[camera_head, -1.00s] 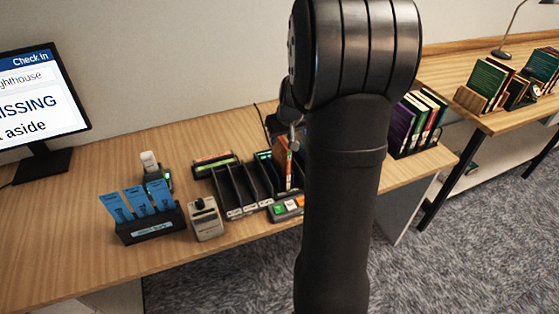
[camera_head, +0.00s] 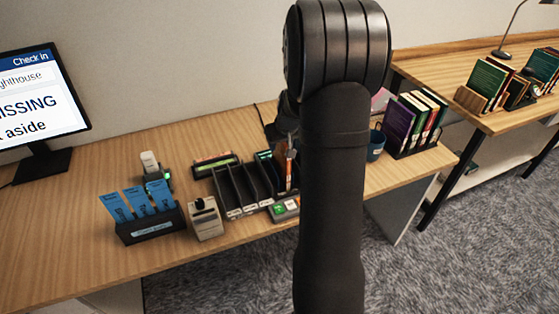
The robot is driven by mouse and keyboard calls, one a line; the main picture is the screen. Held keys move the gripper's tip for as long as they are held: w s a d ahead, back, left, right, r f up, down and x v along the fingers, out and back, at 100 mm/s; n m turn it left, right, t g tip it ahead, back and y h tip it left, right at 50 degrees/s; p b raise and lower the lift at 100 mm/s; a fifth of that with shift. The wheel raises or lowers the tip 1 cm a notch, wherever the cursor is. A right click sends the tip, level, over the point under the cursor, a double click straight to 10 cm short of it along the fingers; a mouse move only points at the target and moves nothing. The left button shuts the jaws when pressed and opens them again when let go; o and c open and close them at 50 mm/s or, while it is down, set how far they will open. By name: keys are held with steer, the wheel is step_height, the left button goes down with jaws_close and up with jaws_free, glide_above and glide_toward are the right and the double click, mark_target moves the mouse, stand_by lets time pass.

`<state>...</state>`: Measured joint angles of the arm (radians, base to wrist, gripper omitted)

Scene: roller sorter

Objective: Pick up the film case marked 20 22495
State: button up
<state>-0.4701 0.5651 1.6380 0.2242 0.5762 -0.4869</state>
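An orange-and-white case (camera_head: 290,170) is upright at the rack's right end. My gripper (camera_head: 288,143) is at the top of the orange case, partly hidden by my arm. I cannot tell whether its fingers are open or touch the case.
A holder with blue cards (camera_head: 153,229), a beige device (camera_head: 206,218) and a white scanner (camera_head: 150,163) stand left of the rack. A button panel (camera_head: 285,210) lies in front. A blue mug (camera_head: 376,146) and upright books (camera_head: 398,124) are to the right. The left desk front is clear.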

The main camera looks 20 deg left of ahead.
steer(key=shift+f, duration=0.25)
steer(key=shift+c, duration=0.2)
jaws_close()
steer(key=shift+r, duration=0.1)
